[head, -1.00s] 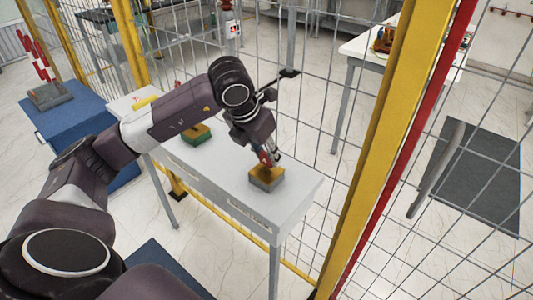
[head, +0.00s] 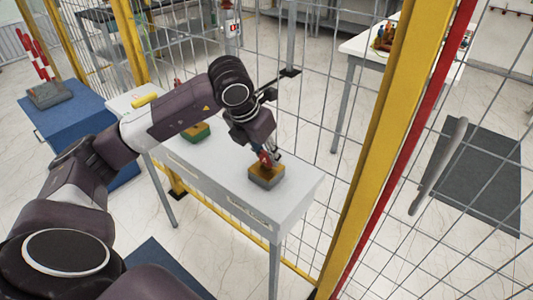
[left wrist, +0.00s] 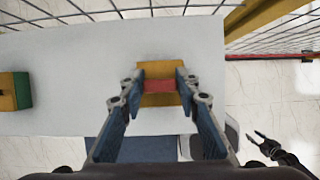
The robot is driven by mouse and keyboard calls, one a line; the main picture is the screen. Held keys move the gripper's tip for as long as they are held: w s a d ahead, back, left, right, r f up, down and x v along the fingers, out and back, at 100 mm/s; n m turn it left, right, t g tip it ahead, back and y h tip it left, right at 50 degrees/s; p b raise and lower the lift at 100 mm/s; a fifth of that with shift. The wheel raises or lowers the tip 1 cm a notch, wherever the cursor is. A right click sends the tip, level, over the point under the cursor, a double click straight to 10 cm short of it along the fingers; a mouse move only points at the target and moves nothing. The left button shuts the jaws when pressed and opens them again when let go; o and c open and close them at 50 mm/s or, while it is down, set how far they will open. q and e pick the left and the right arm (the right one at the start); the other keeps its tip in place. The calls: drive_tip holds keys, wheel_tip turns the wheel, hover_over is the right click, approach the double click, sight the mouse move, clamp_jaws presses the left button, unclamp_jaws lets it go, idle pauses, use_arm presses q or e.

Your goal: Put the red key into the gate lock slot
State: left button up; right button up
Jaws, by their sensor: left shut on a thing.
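In the left wrist view the red key (left wrist: 160,86) lies between the two fingertips (left wrist: 159,82), across the yellow top (left wrist: 160,69). The slot is hidden by the key and fingers. I cannot tell whether the key touches the block. A dark claw shape (left wrist: 272,145) at lower right in the wrist view may be my right gripper.
A green and yellow block (head: 196,131) stands farther left on the white table (head: 225,175). A yellow piece (head: 145,99) lies at its far left end. A blue cabinet (head: 75,125) stands left. Wire fence (head: 310,110) and a yellow post (head: 385,120) bound the table's back and right.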

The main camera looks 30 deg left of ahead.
use_arm(q)
drive_tip(key=o, duration=1.2)
drive_tip(key=shift+f, duration=0.1)
drive_tip(key=v, duration=1.2)
